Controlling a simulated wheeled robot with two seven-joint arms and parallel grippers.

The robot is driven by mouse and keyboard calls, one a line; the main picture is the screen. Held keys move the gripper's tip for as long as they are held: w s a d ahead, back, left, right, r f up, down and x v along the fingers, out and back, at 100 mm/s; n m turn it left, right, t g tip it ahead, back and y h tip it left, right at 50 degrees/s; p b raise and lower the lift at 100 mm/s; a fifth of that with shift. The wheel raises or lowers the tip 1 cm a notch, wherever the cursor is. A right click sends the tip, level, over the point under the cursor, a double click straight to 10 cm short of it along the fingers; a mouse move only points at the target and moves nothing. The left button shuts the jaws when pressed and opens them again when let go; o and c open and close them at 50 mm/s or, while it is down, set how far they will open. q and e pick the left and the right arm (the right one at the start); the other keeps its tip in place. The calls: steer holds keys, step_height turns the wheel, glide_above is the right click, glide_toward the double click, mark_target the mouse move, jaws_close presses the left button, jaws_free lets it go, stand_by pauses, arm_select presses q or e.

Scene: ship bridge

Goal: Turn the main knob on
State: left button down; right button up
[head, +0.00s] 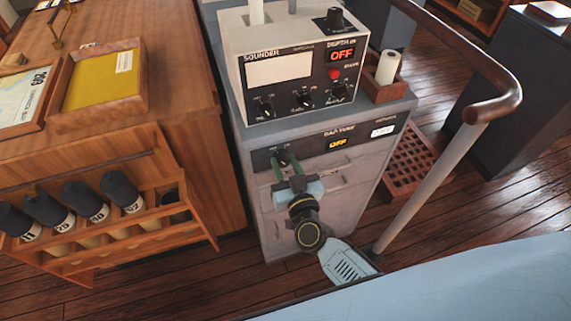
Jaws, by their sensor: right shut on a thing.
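The main knob (282,157) is a small black knob on the dark strip along the upper front of the grey cabinet (335,185). An orange display (338,143) on the same strip reads OFF. My right gripper (285,163) reaches up to the strip from below, its two green fingers on either side of the knob and shut on it. The fingers partly cover the knob, so its exact pointer angle is hard to tell. My left gripper is not in view.
The sounder box (290,62) stands on the cabinet, with several small knobs and a red OFF display. A wooden rack of rolled charts (100,215) is to the left. A curved wooden handrail (492,106) on a pale post rises to the right of my arm.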

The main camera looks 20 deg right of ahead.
steer(key=m, duration=0.5)
steer(key=shift+m, duration=0.4)
steer(key=m, duration=0.5)
steer(key=shift+m, duration=0.4)
steer(key=o, duration=1)
steer(key=s, duration=1.3)
steer(key=shift+s+d, duration=0.25)
steer(key=shift+f, duration=0.1)
